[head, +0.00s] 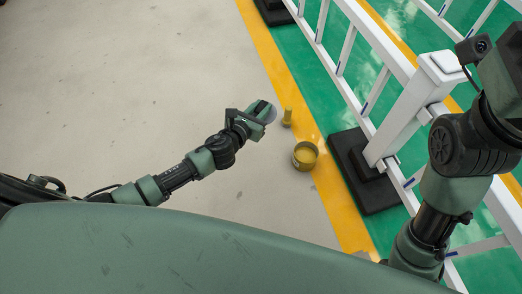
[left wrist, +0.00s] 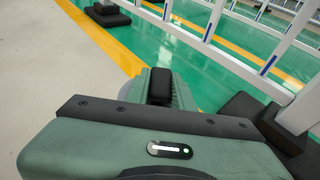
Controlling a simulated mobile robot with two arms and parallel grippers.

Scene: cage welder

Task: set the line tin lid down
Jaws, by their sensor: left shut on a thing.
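My left gripper (head: 266,112) is shut on the line tin lid (head: 272,114), a thin grey disc that shows at its fingertips. It is above the floor just left of the yellow line. In the left wrist view the lid's pale edge (left wrist: 125,90) shows beside the finger, and the rest of it is hidden. An open tin (head: 305,156) with yellow contents stands at the line, below and right of the gripper. My right arm is at the right edge, and its gripper's fingertips are out of the picture.
A white railing (head: 404,122) on black base blocks (head: 362,185) runs along the green floor (head: 310,75) to the right. The grey floor (head: 130,80) at left is clear.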

